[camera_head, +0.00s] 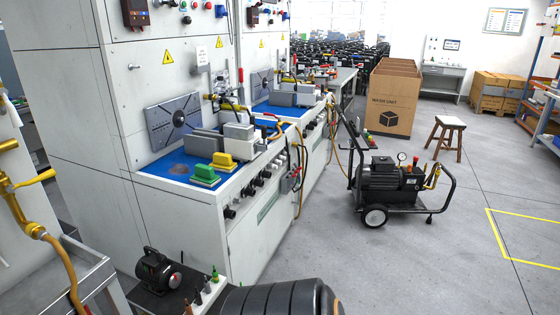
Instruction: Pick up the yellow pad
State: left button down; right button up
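The yellow pad (223,162) lies on the blue work surface (172,168) of the white test bench, close to its front edge. It looks like a small block with a raised grip on top. A similar green pad (204,176) sits just left of it and nearer to me. Grey blocks (239,141) stand behind the yellow pad. Neither of my grippers shows in the head view, so I cannot see whether they hold anything.
Hoses (301,165) and knobs line the bench front. A wheeled pump cart (388,185) stands right of the bench. A black motor (157,270), small bottles and a black ribbed cylinder (270,299) are in the foreground. Grey floor (440,250) at right is open.

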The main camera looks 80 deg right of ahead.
aim_at(222, 162)
jog(key=z, duration=2.35)
jog(key=i+l+u, duration=0.1)
jog(key=i+l, duration=0.2)
jog(key=i+l+u, duration=0.1)
jog(key=i+l, duration=0.2)
jog(key=l, duration=0.2)
jog(key=i+l+u, duration=0.1)
jog(key=i+l, duration=0.2)
jog(key=l, duration=0.15)
jog(key=i+l+u, duration=0.1)
jog(key=i+l, duration=0.2)
jog(key=l, duration=0.15)
